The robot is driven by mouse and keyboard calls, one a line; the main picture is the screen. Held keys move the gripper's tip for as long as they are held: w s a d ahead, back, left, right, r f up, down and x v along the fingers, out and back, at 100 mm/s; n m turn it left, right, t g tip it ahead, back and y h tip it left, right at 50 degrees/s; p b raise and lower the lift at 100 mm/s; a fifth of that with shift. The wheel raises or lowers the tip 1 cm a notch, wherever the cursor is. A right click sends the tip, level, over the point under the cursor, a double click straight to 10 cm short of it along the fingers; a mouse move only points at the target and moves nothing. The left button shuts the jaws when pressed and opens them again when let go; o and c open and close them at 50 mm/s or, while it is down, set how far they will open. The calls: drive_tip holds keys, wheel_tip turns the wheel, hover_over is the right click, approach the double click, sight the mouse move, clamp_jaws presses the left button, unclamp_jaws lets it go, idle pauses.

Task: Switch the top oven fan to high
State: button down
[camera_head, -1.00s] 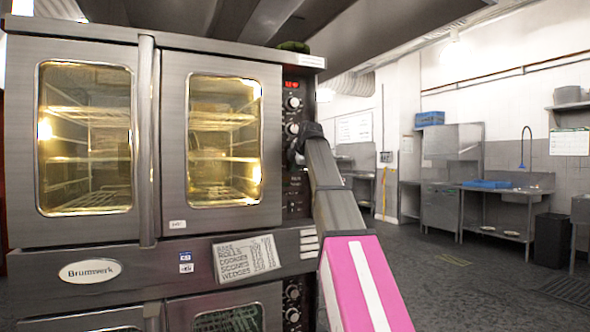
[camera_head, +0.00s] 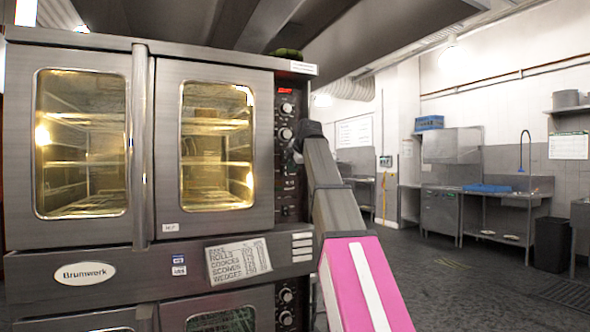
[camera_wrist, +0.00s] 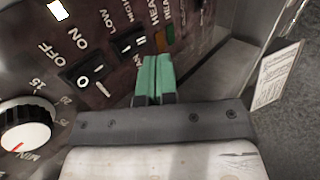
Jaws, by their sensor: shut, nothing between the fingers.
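The top oven (camera_head: 160,50) stands at the left in the head view, with lit windows and a dark control panel (camera_head: 287,185) on its right side. In the wrist view the panel shows a black rocker switch (camera_wrist: 84,76) beside ON and OFF labels. A second rocker switch (camera_wrist: 127,45), beside a LOW label, sits just above my fingertips. My gripper (camera_wrist: 154,72) has green fingers, shut together and empty, pointing at the panel close below this second switch. I cannot tell whether they touch the panel. In the head view my arm hides most of the gripper.
An orange light (camera_wrist: 164,39) lies above the fingers. A lower oven (camera_head: 222,310) is underneath the top one. Open floor (camera_head: 450,290) lies to the right, with steel counters behind.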

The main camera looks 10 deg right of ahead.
sight(285, 171)
drive_tip(key=v, duration=0.9)
drive_tip(key=shift+a, duration=0.15)
drive_tip(key=shift+s+f, duration=0.15)
drive_tip(key=shift+f, duration=0.45)
drive_tip(key=shift+w+r+x, duration=0.25)
drive_tip(key=shift+r+x, duration=0.05)
drive_tip(key=shift+x, duration=1.9)
drive_tip(key=shift+w+r+x, duration=0.3)
drive_tip(key=shift+x, duration=1.95)
drive_tip(key=shift+w+r+x, duration=0.25)
drive_tip(key=shift+x, duration=1.95)
drive_tip(key=shift+a, duration=0.2)
